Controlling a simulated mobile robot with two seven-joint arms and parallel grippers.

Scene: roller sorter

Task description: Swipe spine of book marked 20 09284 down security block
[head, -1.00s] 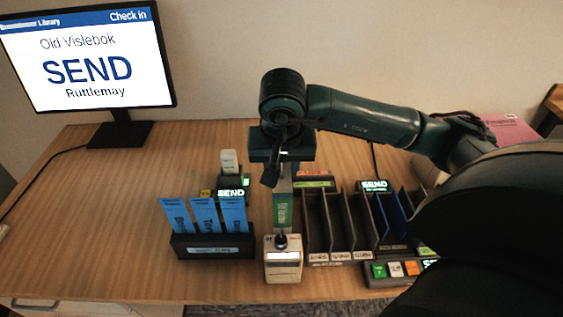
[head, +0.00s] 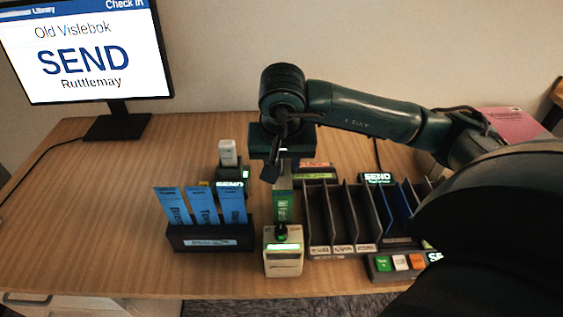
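A narrow upright book (head: 283,208) with a green label on its pale spine shows below my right gripper (head: 279,172). The number on it is too small to read. My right gripper points down and seems shut on the book's top, though the fingers are partly hidden by the wrist. A beige block (head: 284,262), apparently the security block, stands on the desk directly in front of the book's lower end. Its small display is lit green, and a dark round knob sits on top. Whether book and block touch I cannot tell. My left gripper is not in view.
A dark holder (head: 212,236) with blue cards stands left of the block. A dark slotted rack (head: 318,225) stands close on the right, with a button panel (head: 385,270) before it. A monitor (head: 80,55) reads SEND. The left desk is clear.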

